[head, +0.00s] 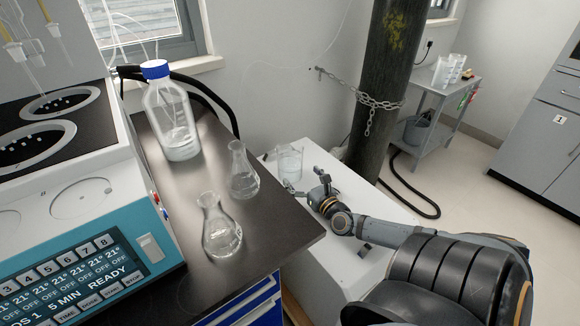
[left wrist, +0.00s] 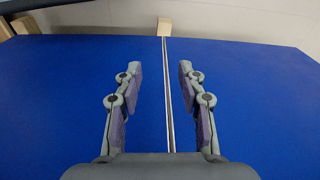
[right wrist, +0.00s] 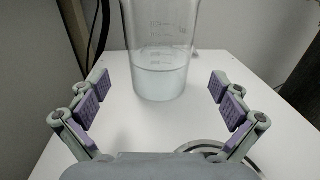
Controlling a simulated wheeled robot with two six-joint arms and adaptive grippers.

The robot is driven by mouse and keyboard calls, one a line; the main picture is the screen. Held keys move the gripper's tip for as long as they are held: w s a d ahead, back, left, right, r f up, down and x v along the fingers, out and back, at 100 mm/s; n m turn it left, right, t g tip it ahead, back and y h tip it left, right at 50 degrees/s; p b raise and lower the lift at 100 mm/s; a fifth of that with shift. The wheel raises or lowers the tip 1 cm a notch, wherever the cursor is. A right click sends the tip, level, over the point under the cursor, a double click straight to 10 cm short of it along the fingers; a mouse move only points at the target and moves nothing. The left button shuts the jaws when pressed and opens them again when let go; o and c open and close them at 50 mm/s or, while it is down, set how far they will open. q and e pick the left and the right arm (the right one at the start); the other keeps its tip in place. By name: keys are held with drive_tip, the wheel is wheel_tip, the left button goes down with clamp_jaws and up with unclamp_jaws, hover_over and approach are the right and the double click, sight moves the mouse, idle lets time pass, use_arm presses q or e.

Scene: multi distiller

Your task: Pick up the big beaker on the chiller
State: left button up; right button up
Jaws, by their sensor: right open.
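The big beaker (head: 290,163) is clear glass, part filled with clear liquid, and stands upright on top of the white chiller (head: 345,262). It also shows in the right wrist view (right wrist: 160,50), straight ahead between the fingers. My right gripper (head: 304,186) is open just in front of the beaker, with a finger on either side of its line and nothing between them. In the right wrist view the fingers (right wrist: 157,92) appear apart from the glass. My left gripper (left wrist: 160,75) is open and empty, facing a blue surface; it is not in the head view.
A dark bench (head: 195,245) left of the chiller holds two conical flasks (head: 222,230) and a blue-capped bottle (head: 172,120). The distiller (head: 95,225) stands at far left. A chained dark cylinder (head: 385,85) stands behind the chiller. A grey cart (head: 440,112) stands farther back.

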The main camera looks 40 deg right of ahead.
sight(297, 171)
drive_tip(key=w+b, duration=0.1)
drive_tip(key=w, duration=0.1)
drive_tip(key=w+d+b, duration=0.1)
drive_tip(key=w, duration=0.2)
drive_tip(key=shift+w, duration=0.3)
use_arm(q)
drive_tip(key=r, duration=0.1)
drive_tip(key=d+r, duration=0.1)
drive_tip(key=r, duration=0.3)
drive_tip(key=shift+s+d, duration=0.15)
drive_tip(key=shift+s, duration=0.15)
use_arm(e)
drive_tip(key=shift+c, duration=0.4)
drive_tip(key=shift+r, duration=0.1)
drive_tip(key=c, duration=1.5)
